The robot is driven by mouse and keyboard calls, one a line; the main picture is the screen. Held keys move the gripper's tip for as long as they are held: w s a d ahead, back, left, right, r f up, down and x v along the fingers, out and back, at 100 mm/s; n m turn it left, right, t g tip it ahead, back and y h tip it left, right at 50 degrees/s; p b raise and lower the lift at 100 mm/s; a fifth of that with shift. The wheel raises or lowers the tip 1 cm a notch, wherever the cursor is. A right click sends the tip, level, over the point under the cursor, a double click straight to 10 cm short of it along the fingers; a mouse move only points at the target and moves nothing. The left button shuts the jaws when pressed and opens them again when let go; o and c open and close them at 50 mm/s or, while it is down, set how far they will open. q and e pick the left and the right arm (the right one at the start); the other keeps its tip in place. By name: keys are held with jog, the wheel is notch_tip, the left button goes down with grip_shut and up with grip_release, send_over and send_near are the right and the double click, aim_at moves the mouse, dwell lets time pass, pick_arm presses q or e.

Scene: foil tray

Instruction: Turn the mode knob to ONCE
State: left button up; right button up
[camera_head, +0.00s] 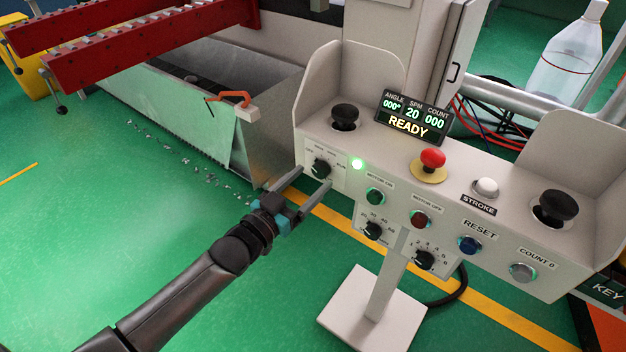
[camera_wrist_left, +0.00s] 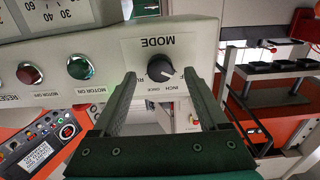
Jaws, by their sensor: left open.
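The black mode knob (camera_head: 320,168) sits at the left end of the pale control panel (camera_head: 470,215). In the left wrist view, upside down, the knob (camera_wrist_left: 160,70) is below the word MODE, and a pale mark on it points to the lower right, toward what looks like INCH. The label ONCE beside it is small. My left gripper (camera_head: 310,182) is open, with its fingers pointing at the panel on either side of the knob. In the wrist view its fingers (camera_wrist_left: 160,82) flank the knob with gaps; contact cannot be told. My right gripper is out of view.
A lit green lamp (camera_head: 357,163) and the green motor-on button (camera_head: 375,196) are close right of the knob. The display (camera_head: 411,118) reads READY. A red mushroom button (camera_head: 432,158) and black palm buttons stand on top.

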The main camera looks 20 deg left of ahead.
pick_arm(q)
jog(key=shift+x, duration=1)
grip_shut()
